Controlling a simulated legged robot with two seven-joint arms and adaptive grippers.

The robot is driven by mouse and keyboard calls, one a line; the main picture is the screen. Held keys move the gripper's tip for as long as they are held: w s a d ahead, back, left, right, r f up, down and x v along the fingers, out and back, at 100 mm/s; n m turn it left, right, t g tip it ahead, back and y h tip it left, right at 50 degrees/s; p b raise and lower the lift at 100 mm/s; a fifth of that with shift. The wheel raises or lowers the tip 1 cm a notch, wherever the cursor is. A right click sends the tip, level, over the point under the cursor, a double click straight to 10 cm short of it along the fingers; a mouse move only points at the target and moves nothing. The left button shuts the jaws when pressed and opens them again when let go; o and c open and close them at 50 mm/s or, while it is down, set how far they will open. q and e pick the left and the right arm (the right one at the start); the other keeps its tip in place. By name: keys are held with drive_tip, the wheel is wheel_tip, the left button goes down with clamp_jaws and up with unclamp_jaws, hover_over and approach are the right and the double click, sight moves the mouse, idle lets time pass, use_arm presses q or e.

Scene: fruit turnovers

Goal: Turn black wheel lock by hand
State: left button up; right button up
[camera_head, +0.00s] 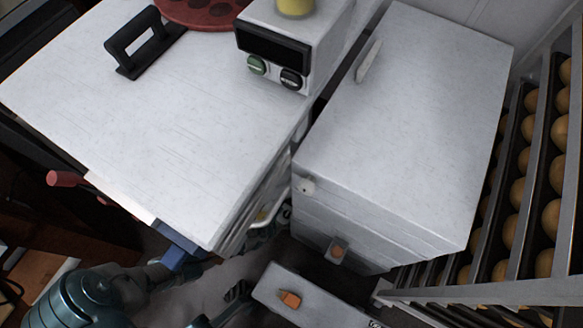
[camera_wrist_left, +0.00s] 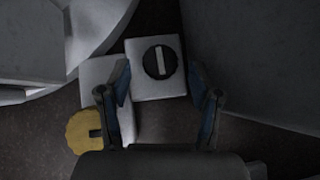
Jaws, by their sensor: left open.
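The black wheel lock (camera_wrist_left: 150,64) is a round black knob with a pale bar across it, on a white square plate (camera_wrist_left: 140,92) in the left wrist view. My left gripper (camera_wrist_left: 159,72) is open, with one finger on each side of the knob in that picture. I see no grip on it, and the gap in depth is hard to judge. In the head view my left arm reaches from the lower left to my left gripper (camera_head: 258,236), low beside the white cabinet. The knob cannot be made out there. My right gripper is not seen.
A large white lidded machine (camera_head: 190,110) and a white cabinet (camera_head: 405,120) stand close together, leaving a narrow gap. A rack (camera_head: 520,190) of round buns is at the right. A yellow round part (camera_wrist_left: 82,132) lies left of the gripper in the wrist view.

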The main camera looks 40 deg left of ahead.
use_arm(q)
drive_tip(key=shift+w+f, duration=0.2)
drive_tip(key=shift+w, duration=0.2)
drive_tip(key=c, duration=1.1)
drive_tip(key=shift+d+n+y, duration=0.25)
drive_tip(key=shift+n+y, duration=0.15)
drive_tip(key=shift+n, duration=0.3)
drive_tip(key=shift+c, duration=0.2)
drive_tip(key=shift+n+g+y, duration=0.3)
drive_tip(key=shift+n+y, duration=0.4)
drive_tip(key=shift+n, duration=0.1)
drive_tip(key=o, duration=1.1)
